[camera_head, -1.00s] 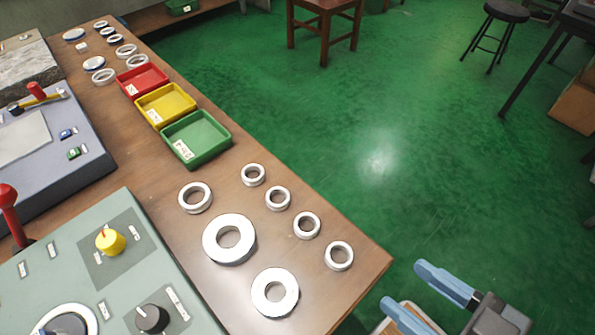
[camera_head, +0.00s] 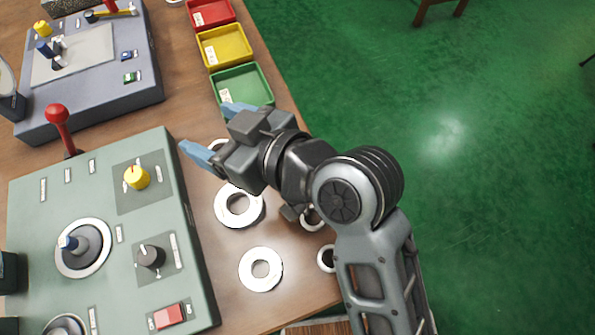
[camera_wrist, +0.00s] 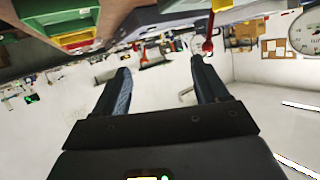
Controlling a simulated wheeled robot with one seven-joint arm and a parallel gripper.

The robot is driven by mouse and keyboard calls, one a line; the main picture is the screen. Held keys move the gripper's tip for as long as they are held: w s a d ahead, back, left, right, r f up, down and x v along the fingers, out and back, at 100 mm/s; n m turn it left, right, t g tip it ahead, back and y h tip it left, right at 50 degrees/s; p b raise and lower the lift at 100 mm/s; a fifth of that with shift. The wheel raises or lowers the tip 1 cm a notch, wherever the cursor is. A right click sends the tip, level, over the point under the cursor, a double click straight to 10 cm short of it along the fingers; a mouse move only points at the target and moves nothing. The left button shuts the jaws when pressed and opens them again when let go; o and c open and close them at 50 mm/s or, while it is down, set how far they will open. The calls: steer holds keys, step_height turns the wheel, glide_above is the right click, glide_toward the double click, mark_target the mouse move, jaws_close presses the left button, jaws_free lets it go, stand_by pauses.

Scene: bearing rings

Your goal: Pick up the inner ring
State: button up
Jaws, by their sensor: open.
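Several white metal rings lie flat on the wooden table in the head view. They include a wide ring (camera_head: 223,213), another wide ring (camera_head: 249,281) nearer the front, and a small ring (camera_head: 321,262) partly behind my arm. Another small ring (camera_head: 311,226) and a ring by the fingers (camera_head: 217,145) are mostly hidden by my arm and gripper. I cannot tell which one is the inner ring. My gripper (camera_head: 208,130) is open and empty above the table, between the green bin and the control panel. In the wrist view its fingers (camera_wrist: 161,72) are spread with nothing between them.
Green (camera_head: 258,75), yellow (camera_head: 240,34) and red (camera_head: 225,8) bins line the table's far side. A green-grey control panel (camera_head: 100,195) with knobs stands left of the rings. A grey machine (camera_head: 135,96) with a red lever is behind it. Green floor is open on the right.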

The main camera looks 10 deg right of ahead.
steer(key=s+d+f+n+g+h+p, duration=0.1)
steer(key=d+f+n+g+h+p, duration=0.25)
steer(key=d+n+g+h, duration=0.8)
steer(key=f+y, duration=0.1)
steer(key=f, duration=0.1)
steer(key=s+f+n+t+y, duration=0.1)
steer(key=f, duration=0.1)
steer(key=f+n+y, duration=0.1)
steer(key=f, duration=0.2)
steer(key=shift+s+a+n, duration=0.25)
steer(key=shift+a, duration=0.1)
steer(key=shift+c, duration=0.2)
steer(key=shift+y, duration=0.25)
steer(key=c, duration=1.1)
